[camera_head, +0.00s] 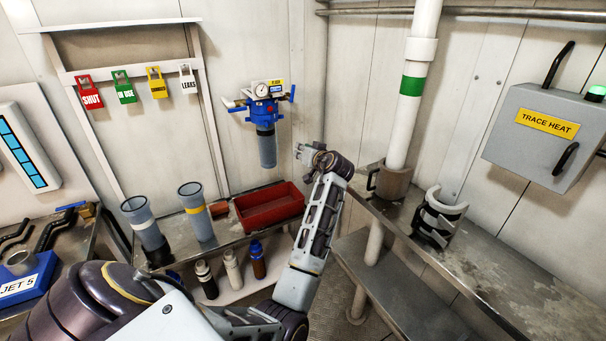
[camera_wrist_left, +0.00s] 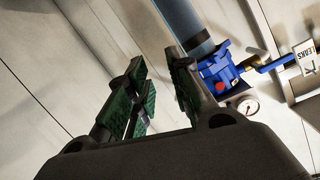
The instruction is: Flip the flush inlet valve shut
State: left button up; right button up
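A blue filter housing (camera_head: 263,112) with a round gauge, a small yellow label and a grey bowl below hangs on the back wall. It has blue-handled fittings on its left (camera_head: 236,105) and right (camera_head: 291,95); I cannot read which is the flush inlet valve. In the left wrist view the housing (camera_wrist_left: 218,68) appears upside down, with one blue handle (camera_wrist_left: 274,63) to its right. My left gripper (camera_head: 306,149) is right of and below the housing, apart from it. Its green-padded fingers (camera_wrist_left: 160,88) are open with nothing between them. My right gripper is not in view.
A red tray (camera_head: 270,207) and two grey cylinders (camera_head: 197,212) stand on the shelf below. A white pipe (camera_head: 407,100) rises right of my arm. Coloured tags (camera_head: 124,88) hang to the left. A grey trace heat box (camera_head: 545,135) is at right.

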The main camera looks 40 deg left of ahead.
pick_arm(q)
jog(key=s+d+f+m+h, duration=0.1)
jog(key=s+d+f, duration=0.1)
jog(key=f, duration=0.4)
jog(key=shift+s+d+f+h, duration=0.15)
jog(key=shift+s+d+h, duration=0.15)
jog(key=shift+s, duration=0.4)
jog(key=shift+a, duration=0.1)
jog(key=w+a+r+n+y+p, duration=0.1)
jog(key=w+r, duration=0.4)
jog(key=r, duration=0.6)
jog(key=w+a+r+n+y+p, duration=0.2)
jog(key=w+r, duration=0.3)
jog(key=r, duration=0.7)
jog(key=shift+a+r+n+y+p, duration=0.3)
jog(key=shift+a+y+p, duration=0.15)
jog(key=shift+y+p, duration=0.35)
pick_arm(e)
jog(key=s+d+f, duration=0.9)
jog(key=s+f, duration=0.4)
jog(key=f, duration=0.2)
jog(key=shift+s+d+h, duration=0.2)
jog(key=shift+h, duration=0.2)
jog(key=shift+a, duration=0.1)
